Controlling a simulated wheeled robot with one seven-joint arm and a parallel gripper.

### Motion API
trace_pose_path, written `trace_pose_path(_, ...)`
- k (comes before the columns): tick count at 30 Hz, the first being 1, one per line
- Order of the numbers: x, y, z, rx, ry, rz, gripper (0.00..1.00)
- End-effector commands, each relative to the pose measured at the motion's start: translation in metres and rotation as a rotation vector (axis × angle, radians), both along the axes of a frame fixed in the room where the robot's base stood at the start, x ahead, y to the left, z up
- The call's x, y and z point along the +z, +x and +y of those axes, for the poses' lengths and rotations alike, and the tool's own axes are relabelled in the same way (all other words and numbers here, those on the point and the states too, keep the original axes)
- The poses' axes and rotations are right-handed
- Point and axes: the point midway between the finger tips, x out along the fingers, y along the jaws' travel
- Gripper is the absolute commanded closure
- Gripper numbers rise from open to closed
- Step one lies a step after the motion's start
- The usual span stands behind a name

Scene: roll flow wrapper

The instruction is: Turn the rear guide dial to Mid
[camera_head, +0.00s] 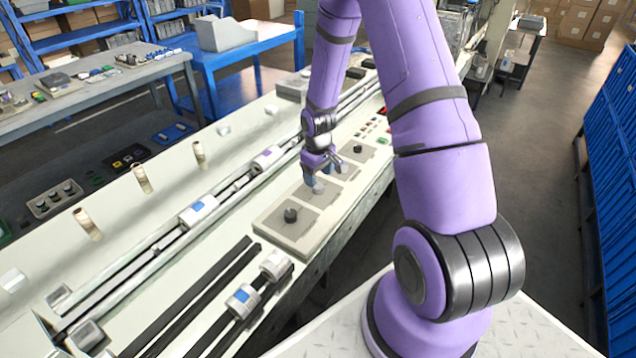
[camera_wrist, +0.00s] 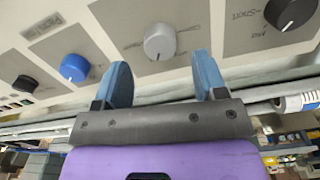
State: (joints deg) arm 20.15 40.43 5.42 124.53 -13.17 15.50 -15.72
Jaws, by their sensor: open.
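A row of dials sits on a pale panel. The nearest black dial (camera_head: 291,214) also shows at upper right in the wrist view (camera_wrist: 290,12), with labels that look like "Short" and "Mid" beside it. A grey dial (camera_wrist: 159,42) shows beyond the gap between my fingertips. A blue dial (camera_wrist: 74,67) and a smaller black dial (camera_wrist: 25,83) are further left. I cannot read which one is the rear guide dial. My gripper (camera_wrist: 161,62) is open and empty. In the head view my gripper (camera_head: 324,174) is over the middle of the panel, beyond the nearest black dial.
The panel (camera_head: 262,222) lies on a long pale machine with rails and rollers (camera_head: 200,208). Small coloured buttons (camera_head: 377,125) are beyond the dials. A grey workbench (camera_head: 120,82) with parts stands at left, and blue cabinets (camera_head: 612,140) at right. The floor between is clear.

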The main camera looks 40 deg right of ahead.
Motion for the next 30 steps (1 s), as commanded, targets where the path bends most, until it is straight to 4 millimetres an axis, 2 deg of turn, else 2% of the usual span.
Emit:
trace_pose_path(1,0.01,0.001,-0.001,-0.001,-0.001,-0.004,0.35)
trace_pose_path(6,0.038,0.0,0.0,0.001,-0.001,-0.003,0.35)
trace_pose_path(12,0.06,0.0,0.0,0.0,-0.001,-0.001,0.35)
trace_pose_path(17,0.065,0.0,0.0,0.001,0.0,0.0,0.35)
trace_pose_path(30,0.066,0.0,0.0,0.001,0.0,0.0,0.35)
